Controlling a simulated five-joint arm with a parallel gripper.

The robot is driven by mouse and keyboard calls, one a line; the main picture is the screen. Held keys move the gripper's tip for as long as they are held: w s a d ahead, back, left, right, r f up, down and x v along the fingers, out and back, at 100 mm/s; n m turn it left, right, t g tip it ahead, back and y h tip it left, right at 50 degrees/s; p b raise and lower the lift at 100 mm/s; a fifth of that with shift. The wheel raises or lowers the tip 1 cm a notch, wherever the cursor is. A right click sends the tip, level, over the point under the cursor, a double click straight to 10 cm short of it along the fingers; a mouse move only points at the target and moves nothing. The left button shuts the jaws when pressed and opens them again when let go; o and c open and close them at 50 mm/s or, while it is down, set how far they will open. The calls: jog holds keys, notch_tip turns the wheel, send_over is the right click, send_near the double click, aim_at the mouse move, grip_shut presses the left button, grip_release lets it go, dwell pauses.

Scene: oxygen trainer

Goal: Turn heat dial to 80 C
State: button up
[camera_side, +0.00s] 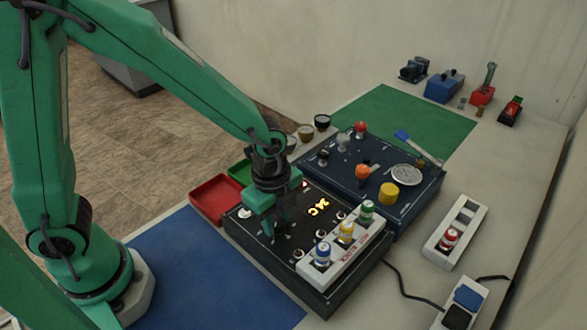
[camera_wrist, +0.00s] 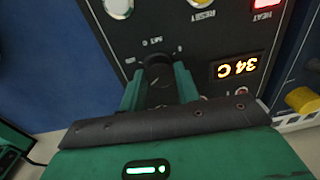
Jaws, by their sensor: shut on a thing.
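The heat dial (camera_wrist: 157,70) is a black knob on the dark control box (camera_side: 326,294). In the wrist view it sits between the two green fingers of my gripper (camera_wrist: 159,84), which are shut on it. In the side view my gripper (camera_side: 266,222) reaches down onto the left part of the box and hides the dial. The orange display (camera_wrist: 236,68) beside the dial reads 34 C. It also shows in the side view (camera_side: 318,206), too small to read surely. A red lit lamp (camera_wrist: 267,4) is near the display.
A rack with blue, yellow and green cylinders (camera_side: 346,236) stands on the box's front right. A dark blue panel (camera_side: 345,180) with knobs is behind. Red (camera_side: 214,200) and green trays lie left. A white rack (camera_side: 455,228) holds a red cylinder. The blue mat (camera_side: 205,275) is clear.

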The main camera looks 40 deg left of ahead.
aim_at(274, 222)
jog(key=shift+s+a+m, duration=0.1)
jog(key=shift+m, duration=0.2)
jog(key=o, duration=1)
jog(key=shift+c, duration=0.2)
jog(key=shift+r, duration=0.1)
jog(key=shift+s+r, duration=0.1)
jog(key=shift+r, duration=3.7)
jog(key=shift+a, duration=0.1)
